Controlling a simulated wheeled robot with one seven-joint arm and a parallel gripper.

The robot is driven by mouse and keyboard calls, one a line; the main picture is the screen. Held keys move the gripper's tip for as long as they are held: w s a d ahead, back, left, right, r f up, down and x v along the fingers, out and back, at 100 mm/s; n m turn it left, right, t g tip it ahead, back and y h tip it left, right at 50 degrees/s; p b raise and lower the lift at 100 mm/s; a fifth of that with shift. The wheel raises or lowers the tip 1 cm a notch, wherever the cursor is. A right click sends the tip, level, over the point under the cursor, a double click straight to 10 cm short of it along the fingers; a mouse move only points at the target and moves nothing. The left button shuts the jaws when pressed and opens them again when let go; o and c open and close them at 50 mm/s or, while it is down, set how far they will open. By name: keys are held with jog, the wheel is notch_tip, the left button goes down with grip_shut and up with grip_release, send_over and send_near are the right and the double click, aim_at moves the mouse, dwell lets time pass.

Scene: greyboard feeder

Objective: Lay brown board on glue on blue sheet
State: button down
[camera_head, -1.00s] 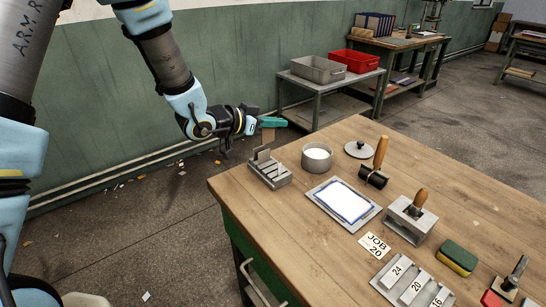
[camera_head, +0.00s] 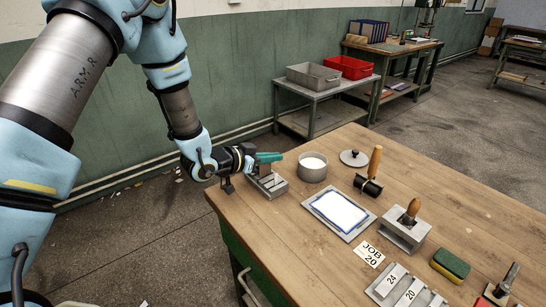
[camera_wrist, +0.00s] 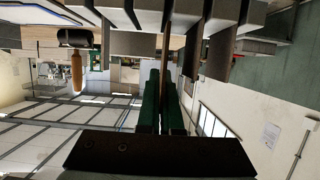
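My gripper (camera_head: 268,157) has teal fingers and is low over the grey slotted rack (camera_head: 277,190) at the table's near left corner. In the wrist view my gripper (camera_wrist: 166,95) is shut on a thin brown board (camera_wrist: 167,40), seen edge-on. The board's far end reaches among the grey rack parts; whether it sits in a slot is hidden. The blue sheet (camera_head: 319,203) lies on a grey plate (camera_head: 348,237) to the right; it shows as a blue border around white glue (camera_head: 342,211).
A pot of white glue (camera_head: 313,167) stands right of the rack. Its lid (camera_head: 354,158), a roller (camera_head: 370,180), a wood-handled press block (camera_head: 405,230), a sponge (camera_head: 451,265), a JOB 20 card (camera_head: 369,254) and numbered blocks (camera_head: 392,282) lie farther right.

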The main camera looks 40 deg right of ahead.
jog(key=c, duration=1.1)
grip_release()
jog(key=shift+f, duration=0.15)
jog(key=shift+r, duration=0.25)
jog(key=b+v, duration=0.3)
jog(key=v, duration=0.9)
jog(key=shift+b, duration=0.35)
